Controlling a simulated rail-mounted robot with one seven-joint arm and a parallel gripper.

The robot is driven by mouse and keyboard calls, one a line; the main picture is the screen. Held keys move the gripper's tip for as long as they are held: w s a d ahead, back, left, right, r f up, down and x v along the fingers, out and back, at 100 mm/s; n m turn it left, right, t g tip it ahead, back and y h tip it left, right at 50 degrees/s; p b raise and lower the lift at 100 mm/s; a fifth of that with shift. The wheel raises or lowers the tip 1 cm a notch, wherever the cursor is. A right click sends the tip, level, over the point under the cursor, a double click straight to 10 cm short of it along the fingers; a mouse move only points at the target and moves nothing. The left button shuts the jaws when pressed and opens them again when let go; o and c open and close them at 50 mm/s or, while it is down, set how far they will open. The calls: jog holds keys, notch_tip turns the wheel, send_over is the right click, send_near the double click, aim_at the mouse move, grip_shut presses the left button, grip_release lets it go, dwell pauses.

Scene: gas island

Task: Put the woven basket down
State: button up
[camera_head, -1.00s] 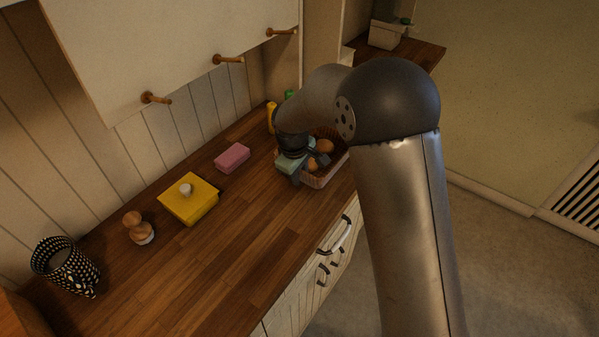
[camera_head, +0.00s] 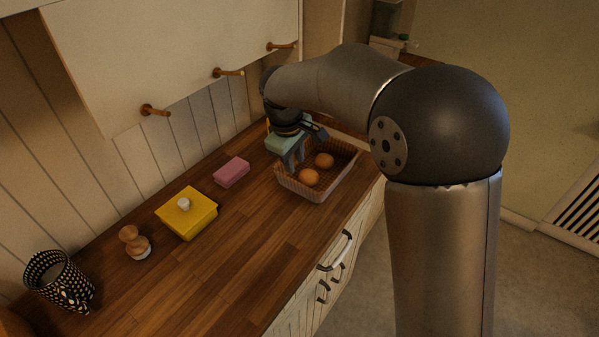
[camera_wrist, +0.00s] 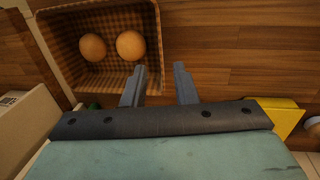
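The woven basket (camera_head: 318,192), with two brown eggs (camera_head: 309,177) in it, rests upright on the wooden counter near its front edge. In the wrist view the basket (camera_wrist: 157,30) is at the upper left. My gripper (camera_head: 292,163) is at the basket's left end in the head view. Its fingers (camera_wrist: 160,68) are apart in the wrist view, one on the basket's inner side and one on the outer side of the near wall, with a clear gap. Nothing is seen clamped between them.
Along the counter (camera_head: 250,225) to the left are a pink sponge (camera_head: 231,172), a yellow box (camera_head: 187,212), a wooden-handled brush (camera_head: 134,243) and a black patterned mug (camera_head: 60,282). Cupboards with wooden knobs hang above. Bare counter lies left of the basket.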

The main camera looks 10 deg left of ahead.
jog(key=s+d+r+m, duration=0.1)
jog(key=s+d+m, duration=0.2)
jog(key=s+d, duration=0.35)
jog(key=s+d+r+m, duration=0.2)
jog(key=s+d+m, duration=0.15)
jog(key=d, duration=0.55)
jog(key=s+d+f+m, duration=0.2)
jog(key=s+d+m, duration=0.1)
jog(key=s, duration=0.5)
jog(key=s+d+f+m+g+y, duration=0.1)
jog(key=s+d+f+m, duration=0.1)
jog(key=s+d, duration=0.4)
jog(key=s+m, duration=0.1)
jog(key=s, duration=0.1)
jog(key=shift+s+f, duration=0.15)
jog(key=shift+s, duration=0.15)
